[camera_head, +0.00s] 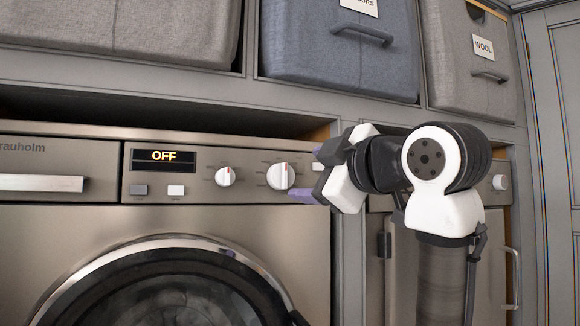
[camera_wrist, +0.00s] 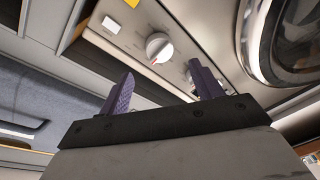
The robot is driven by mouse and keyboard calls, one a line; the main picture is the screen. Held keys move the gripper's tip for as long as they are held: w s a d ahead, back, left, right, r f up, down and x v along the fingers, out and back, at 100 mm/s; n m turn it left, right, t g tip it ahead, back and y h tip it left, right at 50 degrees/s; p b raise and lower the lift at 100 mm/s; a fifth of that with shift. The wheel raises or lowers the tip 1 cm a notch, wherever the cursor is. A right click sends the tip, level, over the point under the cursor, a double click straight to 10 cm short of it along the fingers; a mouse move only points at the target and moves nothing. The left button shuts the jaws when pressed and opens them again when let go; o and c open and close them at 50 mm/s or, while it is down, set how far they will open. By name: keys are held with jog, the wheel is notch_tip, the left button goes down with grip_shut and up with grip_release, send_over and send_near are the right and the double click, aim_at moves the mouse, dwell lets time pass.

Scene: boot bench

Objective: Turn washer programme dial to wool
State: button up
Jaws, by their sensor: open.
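The washer (camera_head: 60,240) has a metallic control panel with a lit display (camera_head: 164,156) reading OFF. Two white dials with red marks sit to its right: a smaller dial (camera_head: 226,176) and a larger dial (camera_head: 280,176), apparently the programme dial. The print around them is too small to read. My gripper (camera_head: 306,176) is just right of the larger dial in the head view. In the wrist view my gripper (camera_wrist: 162,70) is open and empty, with the larger dial (camera_wrist: 159,47) beyond the gap between its purple fingers. I see no contact. The smaller dial is partly hidden by the right finger.
Fabric bins, one grey (camera_head: 120,25), one blue (camera_head: 335,60) and one grey labelled WOOL (camera_head: 470,70), stand on the shelf above. The round washer door (camera_head: 170,290) is below the panel. A second appliance with a white knob (camera_head: 500,182) stands behind my arm.

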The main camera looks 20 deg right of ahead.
aim_at(287, 176)
jog(key=w, duration=0.2)
jog(key=w+a+p, duration=0.1)
jog(key=w, duration=0.2)
jog(key=w+p, duration=0.1)
jog(key=w, duration=0.1)
jog(key=shift+w+a, duration=0.15)
jog(key=shift+w, duration=0.15)
jog(key=shift+c, duration=0.5)
jog(key=c, duration=0.9)
